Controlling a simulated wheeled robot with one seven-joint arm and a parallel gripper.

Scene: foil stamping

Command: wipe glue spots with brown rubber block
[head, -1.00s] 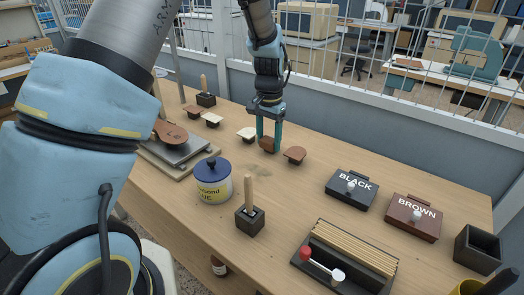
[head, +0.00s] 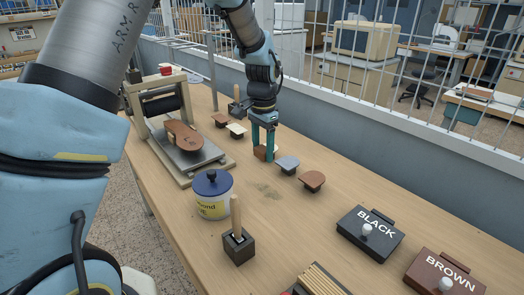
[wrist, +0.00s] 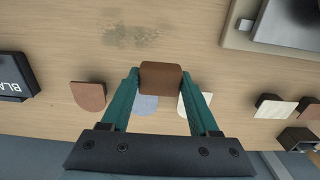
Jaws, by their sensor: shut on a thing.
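My gripper (head: 263,145) is shut on the brown rubber block (wrist: 160,78), which sits between its two teal fingertips. In the head view the block (head: 261,153) is partly covered by the fingers. I cannot tell whether it touches the table. The glue spots (head: 268,190) are a faint darker patch on the bare wood, nearer the camera than the gripper. In the wrist view the patch (wrist: 135,38) lies above and slightly left of the block, apart from it.
A blue-grey pad (head: 288,164) and a brown pad (head: 312,180) stand right of the gripper. A white pad (wrist: 195,103) is partly hidden by a finger. A glue pot (head: 213,198), a brush holder (head: 238,247) and a black box (head: 370,232) stand nearer. The press (head: 185,150) is left.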

